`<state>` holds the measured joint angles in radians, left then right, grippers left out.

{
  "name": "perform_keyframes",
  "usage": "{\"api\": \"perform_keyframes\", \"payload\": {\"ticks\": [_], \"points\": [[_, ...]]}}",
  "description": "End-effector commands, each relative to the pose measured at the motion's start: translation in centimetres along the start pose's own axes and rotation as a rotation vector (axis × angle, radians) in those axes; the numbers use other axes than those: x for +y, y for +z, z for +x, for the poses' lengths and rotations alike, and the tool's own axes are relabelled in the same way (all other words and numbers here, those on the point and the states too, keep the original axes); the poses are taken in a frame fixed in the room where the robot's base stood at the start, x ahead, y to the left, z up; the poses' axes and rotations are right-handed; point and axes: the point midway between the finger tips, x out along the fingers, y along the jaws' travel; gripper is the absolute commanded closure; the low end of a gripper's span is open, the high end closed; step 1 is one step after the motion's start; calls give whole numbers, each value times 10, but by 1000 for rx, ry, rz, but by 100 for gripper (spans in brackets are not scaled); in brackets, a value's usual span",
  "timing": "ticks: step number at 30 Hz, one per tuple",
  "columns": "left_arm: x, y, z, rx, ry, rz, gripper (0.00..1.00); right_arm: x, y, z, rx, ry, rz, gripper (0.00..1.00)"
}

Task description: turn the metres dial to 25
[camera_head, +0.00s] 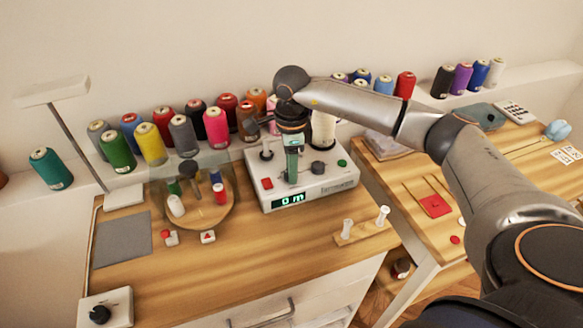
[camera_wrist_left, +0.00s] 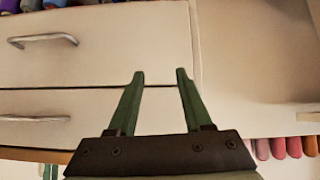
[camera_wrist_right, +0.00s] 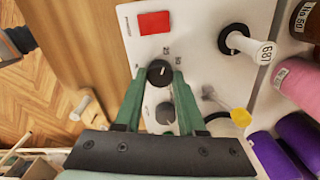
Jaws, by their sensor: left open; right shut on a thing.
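The winding machine (camera_head: 330,183) is a white box near the back of the table, with a green display (camera_head: 293,199) reading "0 m". My right gripper (camera_head: 292,181) reaches down onto its top face. In the right wrist view its fingers (camera_wrist_right: 160,78) are shut on the sides of a round black dial (camera_wrist_right: 159,72), with printed numbers, apparently 25 and 50, beside it. A light mark shows on the dial, but its exact setting is unclear. In the head view the dial is hidden by the gripper. My left gripper (camera_wrist_left: 160,75) is open and empty, facing drawer fronts.
Several thread cones line the back.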

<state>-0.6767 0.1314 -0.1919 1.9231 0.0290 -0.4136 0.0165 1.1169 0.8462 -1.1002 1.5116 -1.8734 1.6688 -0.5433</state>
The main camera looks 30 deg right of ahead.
Motion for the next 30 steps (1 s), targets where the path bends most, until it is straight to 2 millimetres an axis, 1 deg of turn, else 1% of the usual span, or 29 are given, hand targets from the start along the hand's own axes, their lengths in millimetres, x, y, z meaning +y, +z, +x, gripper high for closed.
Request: {"api": "perform_keyframes", "payload": {"ticks": [15,16,23,30], "points": [[1,-4,1,9,3,1,50,-1,0,-1,-1,-2,-15,100],[1,-4,1,9,3,1,50,-1,0,-1,-1,-2,-15,57],[1,-4,1,10,3,2,50,0,0,-1,-1,-1,-15,32],[1,-4,1,10,3,2,50,0,0,-1,0,-1,-15,31]]}}
